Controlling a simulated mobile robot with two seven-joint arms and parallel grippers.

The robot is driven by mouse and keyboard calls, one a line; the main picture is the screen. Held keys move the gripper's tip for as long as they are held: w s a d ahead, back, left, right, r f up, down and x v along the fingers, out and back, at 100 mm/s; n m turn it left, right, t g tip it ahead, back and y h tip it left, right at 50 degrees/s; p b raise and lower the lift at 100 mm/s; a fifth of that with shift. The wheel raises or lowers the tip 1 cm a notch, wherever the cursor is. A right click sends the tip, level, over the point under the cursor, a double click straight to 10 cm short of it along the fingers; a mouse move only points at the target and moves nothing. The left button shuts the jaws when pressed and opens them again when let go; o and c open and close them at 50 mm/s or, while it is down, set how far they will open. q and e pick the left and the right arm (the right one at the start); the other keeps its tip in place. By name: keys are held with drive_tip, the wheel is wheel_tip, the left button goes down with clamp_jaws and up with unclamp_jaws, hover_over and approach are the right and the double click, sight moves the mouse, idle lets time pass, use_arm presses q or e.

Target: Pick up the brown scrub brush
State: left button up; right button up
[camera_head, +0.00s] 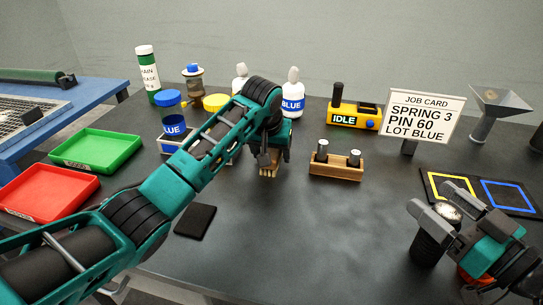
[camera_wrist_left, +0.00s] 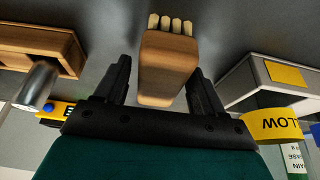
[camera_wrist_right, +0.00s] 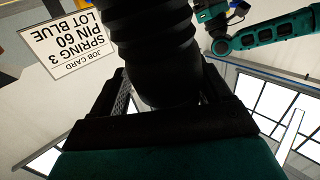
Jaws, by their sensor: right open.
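The brown scrub brush (camera_head: 269,171) has a wooden block and pale bristles. It stands on the dark table, partly hidden by my left gripper (camera_head: 268,159) just above it. In the left wrist view the brush (camera_wrist_left: 166,65) lies between the two fingers of my left gripper (camera_wrist_left: 162,75), with its bristles toward the top. The fingers are apart at either side of the block and do not appear closed on it.
A wooden holder (camera_head: 336,171) with two metal-topped pins stands right of the brush. A yellow IDLE device (camera_head: 355,117), job card (camera_head: 420,117) and blue-labelled bottle (camera_head: 293,98) are behind. Green (camera_head: 97,150) and red (camera_head: 45,193) trays are left. The front middle is clear.

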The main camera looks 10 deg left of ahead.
use_arm(q)
drive_tip(key=c, duration=1)
wheel_tip(320, 180, up, 11)
drive_tip(key=shift+f, duration=0.2)
